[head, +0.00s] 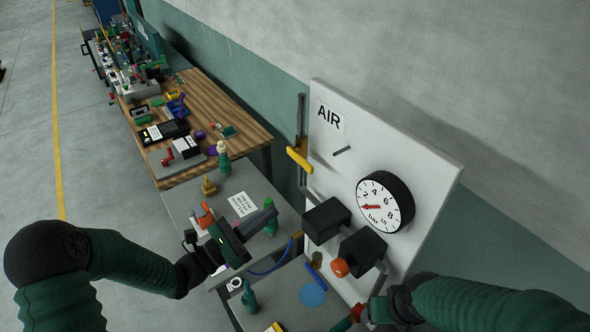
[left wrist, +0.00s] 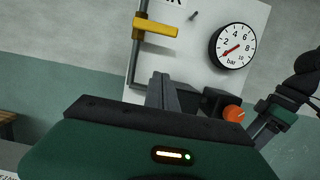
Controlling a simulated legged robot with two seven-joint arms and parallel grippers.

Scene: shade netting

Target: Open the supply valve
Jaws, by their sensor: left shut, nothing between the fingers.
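The supply valve has a yellow lever (head: 299,160) on a grey vertical pipe (head: 301,115) at the left edge of the white AIR panel (head: 335,165). In the left wrist view the lever (left wrist: 155,26) lies across the pipe. My left gripper (head: 268,214) is shut and empty, below and left of the lever and apart from it. Its fingers (left wrist: 163,92) point toward the panel in the left wrist view. My right gripper (head: 358,314) is low in front of the panel, partly cut off by the frame; its jaws are unclear. It also shows in the left wrist view (left wrist: 268,122).
A round gauge (head: 385,202) has its red needle at the low end. Two black boxes (head: 326,220) and an orange-red knob (head: 340,267) sit below it. A cluttered wooden bench (head: 235,120) and grey table (head: 180,205) stand left. Open floor (head: 30,120) lies far left.

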